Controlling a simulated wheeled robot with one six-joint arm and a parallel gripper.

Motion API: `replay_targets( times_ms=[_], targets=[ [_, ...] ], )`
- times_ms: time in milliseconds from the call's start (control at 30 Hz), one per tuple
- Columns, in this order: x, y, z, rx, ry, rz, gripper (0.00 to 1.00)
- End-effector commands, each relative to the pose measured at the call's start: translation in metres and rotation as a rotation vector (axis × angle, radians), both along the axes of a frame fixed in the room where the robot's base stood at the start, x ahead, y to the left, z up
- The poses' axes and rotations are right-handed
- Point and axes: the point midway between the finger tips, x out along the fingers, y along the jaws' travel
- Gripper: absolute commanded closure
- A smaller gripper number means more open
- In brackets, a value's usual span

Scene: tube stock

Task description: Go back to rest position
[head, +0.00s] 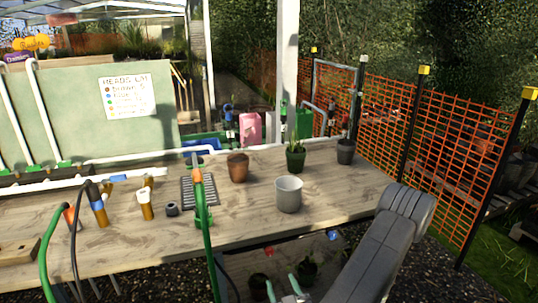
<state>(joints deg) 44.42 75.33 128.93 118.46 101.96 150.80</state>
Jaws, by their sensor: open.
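My grey arm (385,245) rises at the lower right and bends in front of the table's right end. My gripper (281,284) shows at the bottom edge, with two teal fingers apart and nothing seen between them. It is in front of and below the wooden table (240,220), by the lower shelf. The rest of the gripper is cut off by the frame.
A pale grey pot (289,194), a brown pot (238,167), a planted green pot (296,157) and a dark pot (346,151) stand on the table. Green and dark hoses (207,240) hang over its front edge. Orange mesh fencing (430,125) stands at right.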

Motion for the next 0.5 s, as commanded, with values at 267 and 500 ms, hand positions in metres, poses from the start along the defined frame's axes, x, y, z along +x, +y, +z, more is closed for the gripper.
replay_targets(
  times_ms=[267,500],
  targets=[
    [-0.024,-0.007,-0.001,0.001,0.001,-0.004,0.52],
    [-0.012,-0.002,0.002,-0.003,-0.002,0.005,0.52]
  ],
)
